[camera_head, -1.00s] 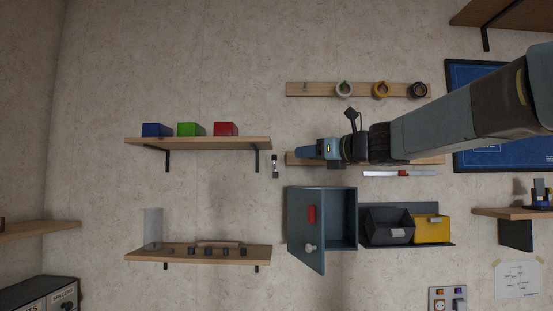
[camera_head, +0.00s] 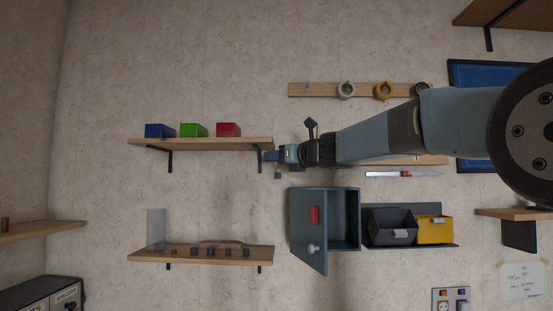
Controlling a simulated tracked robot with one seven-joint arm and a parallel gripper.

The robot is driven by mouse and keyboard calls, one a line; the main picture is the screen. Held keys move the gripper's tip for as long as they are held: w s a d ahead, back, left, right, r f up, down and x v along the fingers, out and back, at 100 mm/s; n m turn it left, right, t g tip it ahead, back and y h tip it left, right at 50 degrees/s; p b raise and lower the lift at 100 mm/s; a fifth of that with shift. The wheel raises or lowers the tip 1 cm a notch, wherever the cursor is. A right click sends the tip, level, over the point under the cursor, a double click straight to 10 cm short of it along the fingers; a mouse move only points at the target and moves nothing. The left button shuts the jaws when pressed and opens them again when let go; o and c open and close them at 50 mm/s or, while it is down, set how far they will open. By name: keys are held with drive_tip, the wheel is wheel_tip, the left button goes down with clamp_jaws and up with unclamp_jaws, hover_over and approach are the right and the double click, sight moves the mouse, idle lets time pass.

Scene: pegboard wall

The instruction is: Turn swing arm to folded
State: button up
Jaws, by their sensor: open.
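My gripper (camera_head: 270,157) is in front of the wall, at the right end of the upper left shelf. It points left and is open. A small dark fitting (camera_head: 277,175) shows just below the gripper on the wall; its upper part is hidden behind the gripper. It may be the swing arm, but it is too small to tell, and I cannot see its angle. I cannot tell whether the gripper touches it.
The upper left shelf (camera_head: 200,144) holds blue, green and red boxes close to my gripper. Below stands a grey cabinet (camera_head: 345,220) with its door open, beside black (camera_head: 388,226) and yellow (camera_head: 435,230) bins. The lower left shelf (camera_head: 200,257) carries several small dark pieces.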

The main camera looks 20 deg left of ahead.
drive_tip(key=shift+w+a, duration=0.1)
clamp_jaws()
idle(0.4)
